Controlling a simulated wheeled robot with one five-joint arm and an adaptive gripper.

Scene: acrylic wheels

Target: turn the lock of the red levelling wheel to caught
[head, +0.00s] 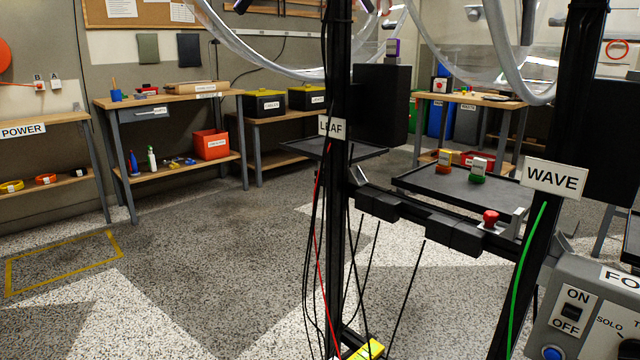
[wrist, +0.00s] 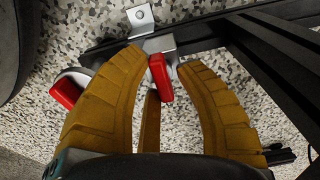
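In the wrist view, my gripper (wrist: 162,64) has ochre padded fingers, spread apart. A red tab (wrist: 161,78) on a grey metal bracket (wrist: 158,44) is between the fingertips, close to both; I cannot tell whether either touches it. A second red piece (wrist: 66,92) on a pale metal part lies left of the left finger. I cannot tell for certain which red part is the levelling wheel and which is its lock. The lock's position is not readable here. The head view does not show my gripper.
A dark metal beam (wrist: 210,32) runs across the top of the wrist view, above the speckled floor. A grey control box (head: 590,310) stands at right. Floor at left is clear.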

